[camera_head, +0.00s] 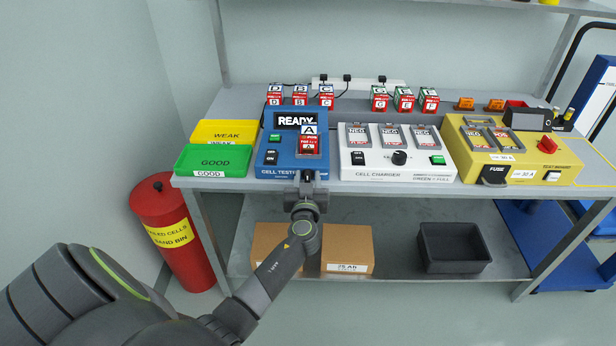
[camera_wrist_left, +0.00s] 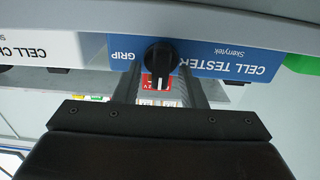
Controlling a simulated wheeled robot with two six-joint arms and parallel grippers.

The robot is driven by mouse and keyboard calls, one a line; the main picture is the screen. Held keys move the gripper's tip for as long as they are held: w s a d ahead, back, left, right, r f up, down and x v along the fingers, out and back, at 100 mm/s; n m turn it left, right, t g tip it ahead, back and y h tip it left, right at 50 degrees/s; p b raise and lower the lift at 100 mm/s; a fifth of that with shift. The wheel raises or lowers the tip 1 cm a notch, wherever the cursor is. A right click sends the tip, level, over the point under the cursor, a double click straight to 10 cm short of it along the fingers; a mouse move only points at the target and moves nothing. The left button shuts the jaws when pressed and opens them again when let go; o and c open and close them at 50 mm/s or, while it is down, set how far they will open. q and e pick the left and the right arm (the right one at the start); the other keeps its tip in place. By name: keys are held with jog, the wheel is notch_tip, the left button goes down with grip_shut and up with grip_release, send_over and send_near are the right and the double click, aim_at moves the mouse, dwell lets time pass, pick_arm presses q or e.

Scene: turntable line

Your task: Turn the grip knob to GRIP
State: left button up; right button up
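The blue cell tester (camera_head: 272,165) stands on the bench, its screen reading READY. A red cell marked A sits in it (camera_head: 310,146). In the left wrist view the picture is upside down and shows the tester's front face (camera_wrist_left: 230,67). The black round grip knob (camera_wrist_left: 160,55) is on that face, with the GRIP label (camera_wrist_left: 121,55) at its left in the picture. A white mark near the knob points down in the picture. My left gripper (camera_wrist_left: 158,70) is open, its fingers on either side of the knob; contact cannot be told. My right gripper is not in view.
The white cell charger (camera_head: 375,174) is right of the tester, and the yellow fuse unit (camera_head: 520,175) beyond it. The green GOOD tray (camera_head: 213,158) and yellow WEAK tray (camera_head: 223,130) are left. A red bin (camera_head: 183,235) stands beside the bench (camera_head: 440,190).

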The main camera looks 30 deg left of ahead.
pick_arm(q)
jog(key=c, duration=0.6)
jog(key=shift+m, duration=0.3)
jog(key=m+b, duration=0.2)
jog(key=shift+d+f+m, duration=0.15)
jog(key=shift+m, duration=0.15)
jog(key=m, duration=0.2)
jog(key=m+b, duration=0.1)
jog(key=m, duration=0.3)
jog(key=shift+w+d+m, duration=0.2)
jog(key=shift+d+m, duration=0.05)
jog(key=shift+m, duration=0.05)
jog(key=m, duration=0.2)
jog(key=shift+f+m, duration=0.1)
jog(key=shift+m, duration=0.2)
jog(key=m, duration=0.5)
jog(key=shift+w+d+f, duration=0.15)
jog(key=shift+f, duration=0.05)
jog(key=shift+c, duration=0.2)
